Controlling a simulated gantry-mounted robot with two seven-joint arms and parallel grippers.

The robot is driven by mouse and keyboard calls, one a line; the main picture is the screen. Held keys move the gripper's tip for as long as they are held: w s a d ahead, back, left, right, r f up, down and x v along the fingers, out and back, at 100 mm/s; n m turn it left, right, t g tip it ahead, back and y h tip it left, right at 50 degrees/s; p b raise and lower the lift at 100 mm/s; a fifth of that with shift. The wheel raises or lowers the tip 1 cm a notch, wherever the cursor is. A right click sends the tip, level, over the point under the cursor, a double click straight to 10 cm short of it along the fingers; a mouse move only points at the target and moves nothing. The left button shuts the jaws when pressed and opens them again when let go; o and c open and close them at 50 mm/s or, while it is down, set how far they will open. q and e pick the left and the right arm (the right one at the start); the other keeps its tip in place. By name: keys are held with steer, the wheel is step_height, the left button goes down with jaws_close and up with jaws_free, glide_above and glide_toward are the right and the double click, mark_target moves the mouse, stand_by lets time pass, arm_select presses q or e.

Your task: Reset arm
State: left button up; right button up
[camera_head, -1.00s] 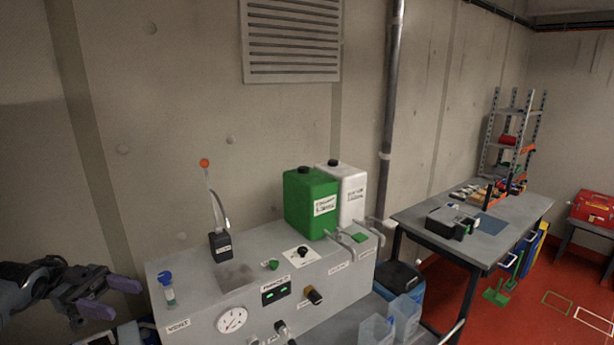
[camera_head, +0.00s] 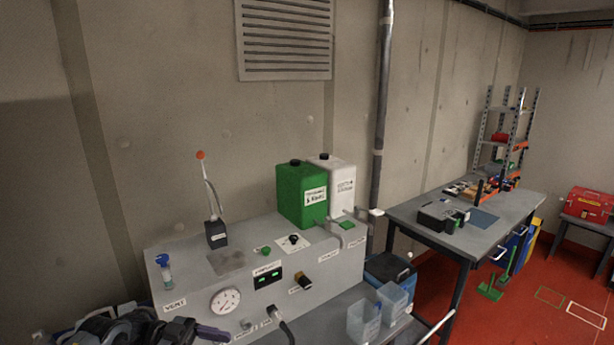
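My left gripper (camera_head: 200,333) shows at the bottom left of the head view, low in front of the grey console (camera_head: 190,301). Its lower part is cut off by the frame edge, and I cannot tell how far apart its fingers are. I see nothing held in it. My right gripper is not in view.
The console carries a lever with an orange knob (camera_head: 201,156), a gauge (camera_head: 225,301), a green canister (camera_head: 302,194) and a white canister (camera_head: 341,184). Clear containers (camera_head: 364,320) stand at its front right. A workbench (camera_head: 505,225) is at the right, with red floor beyond.

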arm_select(q)
steer(key=s+d+f+n+t+y+b, duration=0.1)
steer(key=s+d+f+n+t, duration=0.2)
steer(key=d+f, duration=0.45)
steer(key=s+d+f+n+t+b, duration=0.15)
steer(key=s+d+f+t, duration=0.25)
steer(key=d, duration=0.7)
steer(key=s+d+f+n+t+y+b, duration=0.1)
steer(key=s+d+f+n+t, duration=0.2)
steer(key=d+f, duration=0.5)
steer(key=s+a+f+n+g+y+b, duration=0.1)
steer(key=s+a+f+n+y+b, duration=0.25)
steer(key=s+a, duration=0.5)
steer(key=s+a+f+n+g+y, duration=0.1)
steer(key=s+a+f+n+y, duration=0.25)
steer(key=s+a+y, duration=0.5)
steer(key=s+a+f+n+g+y+b, duration=0.15)
steer(key=s+a+n+y, duration=0.35)
steer(key=a, duration=0.6)
step_height(320, 180, up, 15)
steer(key=s+m+h+p, duration=0.1)
steer(key=s+p, duration=0.1)
steer(key=p, duration=1.4)
steer(key=shift+s+a+h, duration=0.15)
steer(key=shift+h, duration=0.25)
steer(key=shift+g, duration=0.25)
